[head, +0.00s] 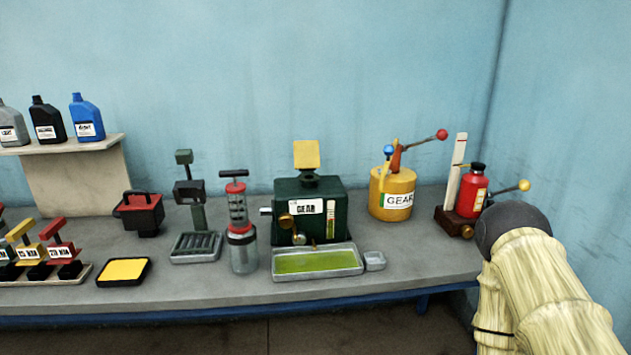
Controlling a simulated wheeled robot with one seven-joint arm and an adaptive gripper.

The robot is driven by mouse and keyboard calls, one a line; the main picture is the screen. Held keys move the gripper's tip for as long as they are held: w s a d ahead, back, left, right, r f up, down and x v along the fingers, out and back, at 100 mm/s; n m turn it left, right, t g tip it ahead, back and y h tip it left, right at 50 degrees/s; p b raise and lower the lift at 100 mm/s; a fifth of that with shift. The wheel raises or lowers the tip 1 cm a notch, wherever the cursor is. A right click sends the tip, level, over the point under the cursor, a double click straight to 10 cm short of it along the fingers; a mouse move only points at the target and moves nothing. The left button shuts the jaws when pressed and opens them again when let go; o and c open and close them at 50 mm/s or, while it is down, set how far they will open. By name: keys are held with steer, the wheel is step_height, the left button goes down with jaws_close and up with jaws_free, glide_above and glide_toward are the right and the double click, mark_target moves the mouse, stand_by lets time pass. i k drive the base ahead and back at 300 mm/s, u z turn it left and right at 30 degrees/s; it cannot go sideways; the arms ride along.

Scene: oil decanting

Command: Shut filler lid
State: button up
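A dark green tank (286,237) labelled GEAR stands on the bench near the middle of the head view. Its yellow filler lid (306,153) stands upright, open, above the dark filler neck (310,180) on the tank's top. My arm, in a pale cover with a dark rounded joint, enters at the lower right, well to the right of the tank. My gripper's fingers do not show, so their state is hidden.
A tray of yellow-green oil (318,262) lies before the tank. A clear pump cylinder (241,254) stands to its left. A yellow GEAR can (379,204) with a lever and a red bottle (470,195) stand between tank and arm. A wall is behind.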

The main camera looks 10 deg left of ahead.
mark_target(306, 152)
steer(key=u, duration=0.5)
steer(key=k, duration=0.6)
steer(key=u, duration=0.75)
steer(key=i, duration=1.1)
steer(key=z, duration=0.8)
